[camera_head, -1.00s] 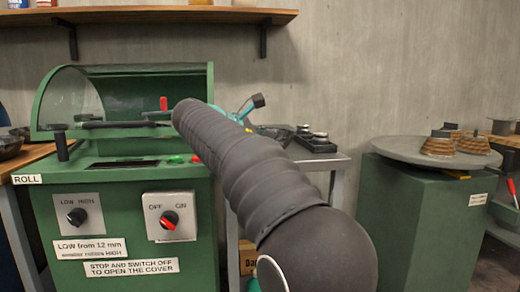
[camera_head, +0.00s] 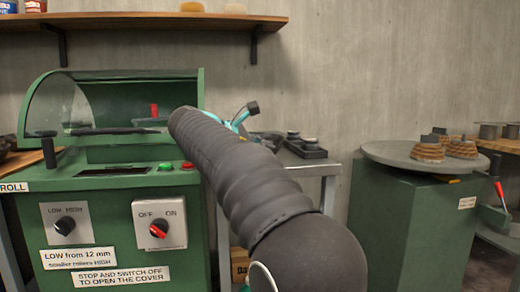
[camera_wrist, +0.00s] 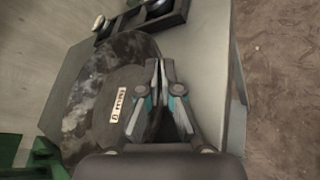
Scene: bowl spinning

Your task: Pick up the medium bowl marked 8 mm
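The medium bowl (camera_wrist: 84,103) is dark, with a mottled grey side and a pale label (camera_wrist: 115,105) that is hard to read at this size. In the wrist view it fills the left middle. My gripper (camera_wrist: 162,68) is at its right edge, its fingertips close together with the rim seemingly between them. The exact contact is hidden. In the head view my gripper (camera_head: 240,116) is mostly behind my arm, above the metal table (camera_head: 320,166). Only a dark bit of what seems to be the bowl shows there.
A black tray (camera_head: 305,151) with small parts stands on the table's right side. The green ROLL machine (camera_head: 110,225) with its clear cover is at the left. A green pedestal with a round grey top (camera_head: 385,155) stands at the right. A shelf (camera_head: 150,20) hangs above.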

